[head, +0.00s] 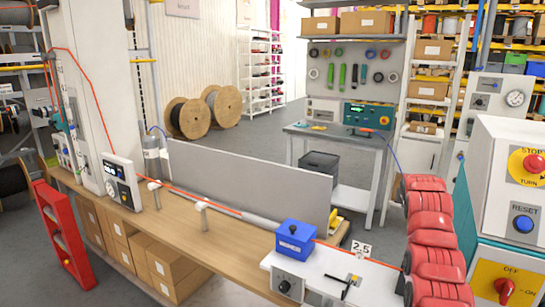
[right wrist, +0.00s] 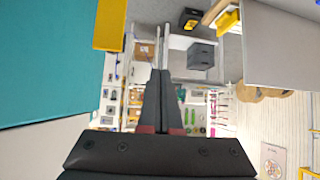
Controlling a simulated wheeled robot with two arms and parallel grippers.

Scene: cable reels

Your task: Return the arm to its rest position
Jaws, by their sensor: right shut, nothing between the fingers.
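My right gripper (right wrist: 163,78) shows in the right wrist view, with its dark fingers close together in the middle of the picture. It is shut and holds nothing. The fingers have red parts near their base and appear clear of the things around them. The scene behind them appears upside down and farther off. Neither gripper can be made out in the head view. My left gripper is in no view.
A teal panel (right wrist: 55,60) and a yellow block (right wrist: 110,25) lie left of the fingers. The head view shows a wooden bench (head: 165,232), a grey panel (head: 255,185), a blue box (head: 295,238), red ribbed parts (head: 432,235) and a control box (head: 512,190) with buttons.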

